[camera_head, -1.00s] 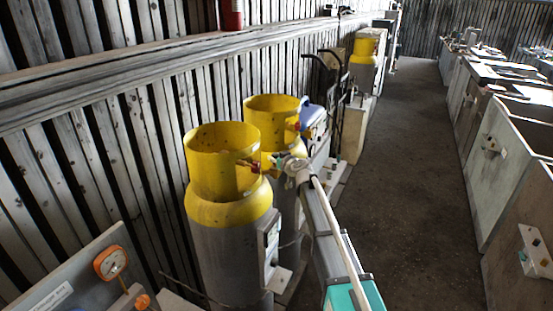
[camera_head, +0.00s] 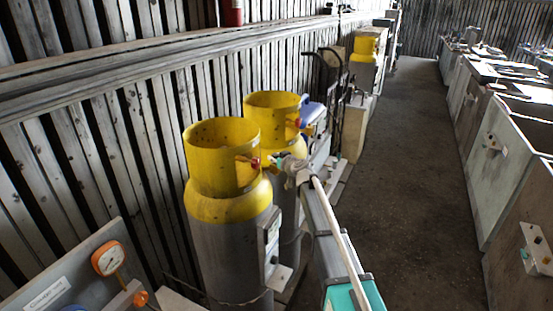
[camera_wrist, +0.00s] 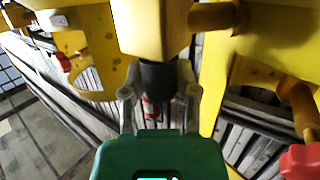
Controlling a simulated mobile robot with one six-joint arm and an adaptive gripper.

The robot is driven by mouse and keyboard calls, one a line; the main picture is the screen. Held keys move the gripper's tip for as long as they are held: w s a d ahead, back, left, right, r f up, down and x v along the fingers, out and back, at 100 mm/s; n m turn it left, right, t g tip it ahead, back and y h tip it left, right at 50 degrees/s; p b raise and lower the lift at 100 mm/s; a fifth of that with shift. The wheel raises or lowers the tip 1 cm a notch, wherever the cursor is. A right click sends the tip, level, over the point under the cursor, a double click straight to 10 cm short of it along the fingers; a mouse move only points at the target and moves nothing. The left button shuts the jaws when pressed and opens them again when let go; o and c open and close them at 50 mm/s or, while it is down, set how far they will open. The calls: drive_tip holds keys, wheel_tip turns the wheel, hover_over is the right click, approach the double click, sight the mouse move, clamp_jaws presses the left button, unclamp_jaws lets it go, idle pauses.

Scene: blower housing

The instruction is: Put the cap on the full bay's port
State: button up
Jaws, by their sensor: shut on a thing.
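Two grey cylinders with yellow collars stand by the plank wall: a front cylinder (camera_head: 229,245) and a rear cylinder (camera_head: 271,104). My gripper (camera_head: 283,163) is beside the front cylinder's collar, near a red knob (camera_head: 255,163). In the wrist view my gripper (camera_wrist: 159,92) is shut on a dark round piece (camera_wrist: 158,80), apparently the cap. A yellow body (camera_wrist: 150,28) lies right beyond it; I cannot tell whether they touch. A brass fitting (camera_wrist: 215,17) shows to its right. Which bay is full, and the port's mouth, I cannot tell.
A panel with an orange-rimmed gauge (camera_head: 108,258) stands at the lower left. A blue-handled item (camera_head: 312,112) is behind the rear cylinder. A red knob (camera_wrist: 300,160) is near my gripper's right side. The aisle floor (camera_head: 410,150) is clear; benches (camera_head: 500,170) line the right.

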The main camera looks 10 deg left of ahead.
drive_tip(key=shift+f, duration=0.25)
drive_tip(key=o, duration=1.1)
drive_tip(key=shift+r, duration=0.1)
